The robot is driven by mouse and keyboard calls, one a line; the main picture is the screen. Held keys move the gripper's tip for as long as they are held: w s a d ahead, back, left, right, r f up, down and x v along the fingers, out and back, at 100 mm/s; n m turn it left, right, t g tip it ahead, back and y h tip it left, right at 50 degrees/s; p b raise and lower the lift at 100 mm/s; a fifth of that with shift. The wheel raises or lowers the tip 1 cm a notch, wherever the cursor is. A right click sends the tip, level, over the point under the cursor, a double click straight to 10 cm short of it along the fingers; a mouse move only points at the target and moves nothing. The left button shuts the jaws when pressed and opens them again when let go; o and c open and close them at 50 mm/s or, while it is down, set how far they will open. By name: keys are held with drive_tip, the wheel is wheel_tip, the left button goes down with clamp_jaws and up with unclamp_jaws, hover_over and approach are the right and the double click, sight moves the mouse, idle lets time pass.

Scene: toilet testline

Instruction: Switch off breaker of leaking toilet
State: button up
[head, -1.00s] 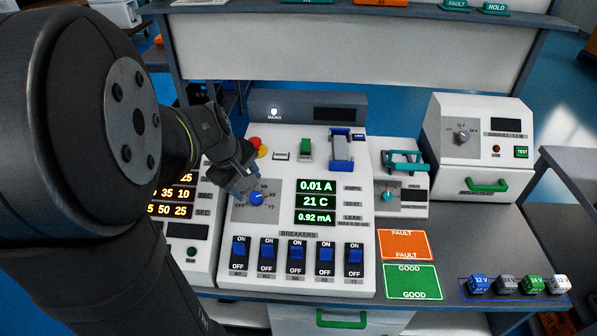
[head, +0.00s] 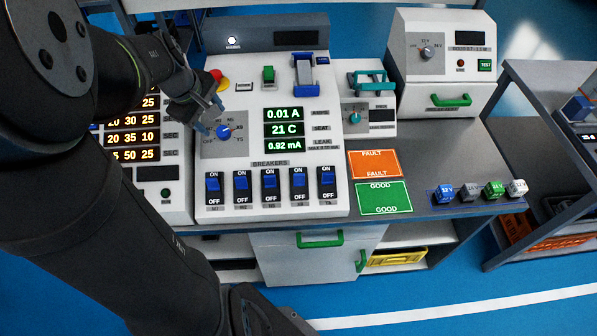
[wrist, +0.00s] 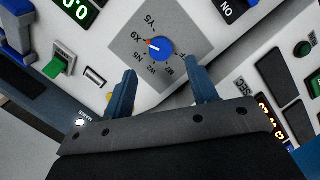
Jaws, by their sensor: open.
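The panel (head: 240,90) has a row of several blue breaker switches under the word BREAKERS, including the leftmost (head: 213,184), the middle (head: 270,180) and the rightmost (head: 327,178). All their levers appear on the ON side. The blue selector knob (head: 223,132) shows in the wrist view (wrist: 161,48), its pointer towards X9. The readout (head: 285,129) gives 0.01 A, 21 C and 0.92 mA. My gripper (head: 212,127) is open beside the dial. In the wrist view my fingers (wrist: 163,82) are spread and empty, with the knob beyond their tips.
A red button (head: 215,76), a green switch (head: 268,75) and a lit MAINS lamp (head: 233,41) are on the panel. To its right lie an orange FAULT card (head: 374,157) and a green GOOD card (head: 383,205). Several small cubes (head: 468,191) stand farther right.

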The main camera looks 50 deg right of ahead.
drive_tip(key=shift+s+d, duration=0.15)
drive_tip(key=c, duration=0.6)
drive_tip(key=s+d+m+g+y, duration=0.1)
drive_tip(key=s+d+m, duration=0.1)
drive_tip(key=s, duration=0.1)
drive_tip(key=s+d+m+g+y, duration=0.1)
drive_tip(key=s+d+m, duration=0.1)
drive_tip(key=s+d, duration=0.1)
drive_tip(key=shift+d+f+m, duration=0.2)
drive_tip(key=shift+d+m, duration=0.05)
drive_tip(key=shift+m, duration=0.15)
clamp_jaws()
drive_tip(key=s+d+m+g+y, duration=0.1)
drive_tip(key=s+d+m+y, duration=0.3)
drive_tip(key=s, duration=0.6)
drive_tip(key=shift+s+d+r+m, duration=0.35)
drive_tip(key=shift+d+m, duration=0.2)
drive_tip(key=shift+m, duration=0.85)
